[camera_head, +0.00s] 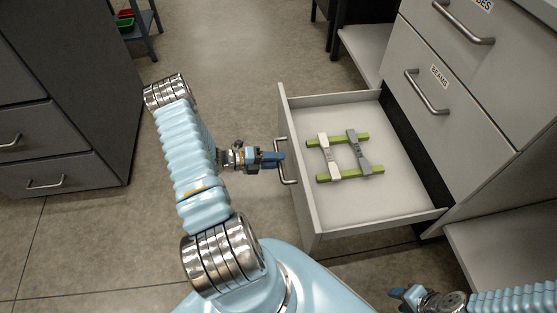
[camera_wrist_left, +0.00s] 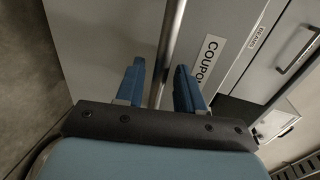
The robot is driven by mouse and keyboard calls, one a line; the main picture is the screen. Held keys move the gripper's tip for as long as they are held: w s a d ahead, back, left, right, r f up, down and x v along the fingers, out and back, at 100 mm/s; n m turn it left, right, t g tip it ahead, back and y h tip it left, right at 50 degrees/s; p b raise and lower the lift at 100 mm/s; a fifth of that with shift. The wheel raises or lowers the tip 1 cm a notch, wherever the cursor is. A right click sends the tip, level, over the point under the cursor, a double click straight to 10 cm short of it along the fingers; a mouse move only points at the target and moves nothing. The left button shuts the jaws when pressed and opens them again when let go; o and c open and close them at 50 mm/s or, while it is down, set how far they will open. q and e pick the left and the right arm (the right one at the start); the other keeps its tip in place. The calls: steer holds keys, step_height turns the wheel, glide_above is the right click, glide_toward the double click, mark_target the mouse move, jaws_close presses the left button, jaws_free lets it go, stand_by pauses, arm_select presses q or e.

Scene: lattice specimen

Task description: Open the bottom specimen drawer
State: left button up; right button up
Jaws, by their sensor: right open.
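The bottom specimen drawer (camera_head: 308,207) stands pulled out from the grey cabinet, with its inside in plain view. Its bar handle (camera_head: 290,162) is on the front panel; in the left wrist view the handle (camera_wrist_left: 168,45) runs between my blue fingers, beside a partly visible "COUPON" label (camera_wrist_left: 207,62). My left gripper (camera_head: 277,160) is at the handle. Its fingers (camera_wrist_left: 160,85) straddle the bar, with gaps visible on both sides; contact cannot be made out. My right gripper (camera_head: 400,293) is open and empty at the lower right, apart from the drawer.
Light and grey dumbbell-shaped specimens (camera_head: 358,150) lie across green strips (camera_head: 350,174) in the drawer. The drawer above, labelled "BEAMS" (camera_head: 440,76), is closed. A dark drawer cabinet (camera_head: 60,120) stands at left. Floor (camera_head: 235,80) is clear beyond my left arm.

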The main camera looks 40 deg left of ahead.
arm_select(q)
steer(key=v, duration=1.2)
steer(key=shift+s, duration=0.25)
arm_select(e)
steer(key=shift+r, duration=0.1)
arm_select(q)
steer(key=shift+a, duration=0.15)
